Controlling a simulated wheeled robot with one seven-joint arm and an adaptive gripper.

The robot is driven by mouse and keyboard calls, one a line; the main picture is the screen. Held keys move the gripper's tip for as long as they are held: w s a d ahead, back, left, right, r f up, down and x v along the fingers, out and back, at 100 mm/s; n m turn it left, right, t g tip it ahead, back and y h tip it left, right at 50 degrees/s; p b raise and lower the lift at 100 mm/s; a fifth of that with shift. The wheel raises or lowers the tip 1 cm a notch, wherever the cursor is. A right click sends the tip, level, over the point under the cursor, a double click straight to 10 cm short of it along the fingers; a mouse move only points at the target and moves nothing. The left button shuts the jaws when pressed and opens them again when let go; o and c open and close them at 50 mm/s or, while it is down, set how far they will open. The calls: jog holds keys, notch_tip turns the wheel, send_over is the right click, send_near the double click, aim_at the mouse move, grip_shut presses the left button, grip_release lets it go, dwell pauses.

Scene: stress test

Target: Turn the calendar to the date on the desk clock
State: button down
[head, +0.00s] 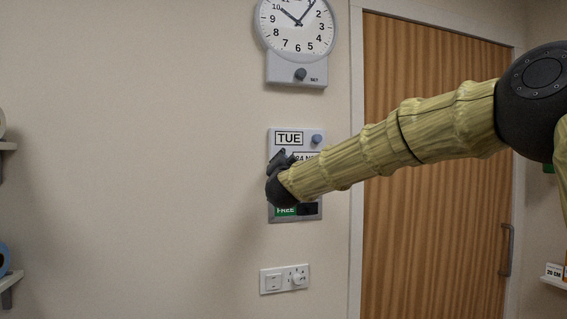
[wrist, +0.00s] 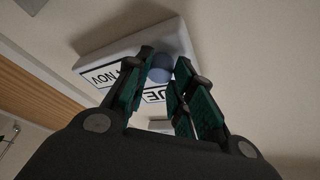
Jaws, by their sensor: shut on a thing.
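The calendar (head: 275,214) is a pale wall panel, also in the wrist view (wrist: 125,47). Its day window (head: 289,138) reads TUE. Its date window (head: 306,158) is partly covered by my arm; "24 N" shows in the head view and "NOV", turned over, in the wrist view. My gripper (head: 279,161) is at the panel's left side, beside the date window. In the wrist view my gripper (wrist: 165,75) is shut on a blue-grey round knob (wrist: 158,68) of the calendar. No clock with a readable date is in view.
A round wall clock (head: 297,24) with a SET knob (head: 300,74) hangs above. A grey-blue knob (head: 317,139) sits beside TUE, close to my arm. A green FREE slider (head: 286,211) is low on the panel, a switch plate (head: 272,282) below. A wooden door (head: 430,220) stands right.

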jog(key=c, duration=1.2)
grip_release()
jog(key=shift+d, duration=0.1)
jog(key=shift+s, duration=0.15)
jog(key=v, duration=1.1)
jog(key=shift+s+f, duration=0.15)
jog(key=shift+s, duration=0.2)
